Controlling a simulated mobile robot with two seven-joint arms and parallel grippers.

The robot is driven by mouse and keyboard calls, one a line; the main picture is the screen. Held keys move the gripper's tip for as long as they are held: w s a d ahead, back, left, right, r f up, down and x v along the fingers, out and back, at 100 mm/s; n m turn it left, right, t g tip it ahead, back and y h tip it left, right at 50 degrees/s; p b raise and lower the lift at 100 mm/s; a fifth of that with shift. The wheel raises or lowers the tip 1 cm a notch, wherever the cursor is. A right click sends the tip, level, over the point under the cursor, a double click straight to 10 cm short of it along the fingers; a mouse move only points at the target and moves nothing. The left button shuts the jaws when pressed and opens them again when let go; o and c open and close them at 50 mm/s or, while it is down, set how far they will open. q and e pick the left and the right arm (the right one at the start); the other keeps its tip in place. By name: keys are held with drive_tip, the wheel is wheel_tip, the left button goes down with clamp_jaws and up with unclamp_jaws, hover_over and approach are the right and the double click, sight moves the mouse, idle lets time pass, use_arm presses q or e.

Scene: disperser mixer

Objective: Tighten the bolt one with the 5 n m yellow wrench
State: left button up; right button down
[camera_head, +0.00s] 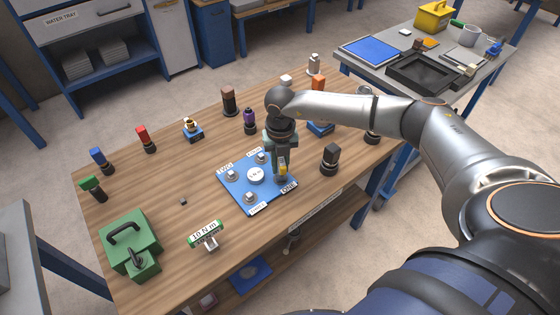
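A blue plate (236,188) lies on the wooden table with a white round disc (256,175) at its middle and bolts near its corners. The label ONE (289,188) is at its right corner. My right gripper (282,163) points down over that corner and appears shut on the yellow wrench (283,170), which is upright and mostly covered by the gripper. Bolt one is hidden under the wrench, so I cannot tell whether they touch. My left gripper is not in view.
A tool labelled 10 N m (206,237) stands at the front, right of a green case (130,245). Several coloured tools on dark holders line the back and left of the wooden table (165,190).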

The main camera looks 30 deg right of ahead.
drive_tip(key=shift+m, duration=0.3)
drive_tip(key=m+p, duration=0.1)
drive_tip(key=m, duration=0.1)
drive_tip(key=shift+r+m+p, duration=0.1)
drive_tip(key=shift+m+p, duration=0.2)
drive_tip(key=shift+m, duration=1.4)
drive_tip(key=m, duration=0.3)
drive_tip(key=shift+s, duration=0.1)
drive_tip(key=shift+d+m, duration=0.1)
drive_tip(key=shift+m, duration=1.3)
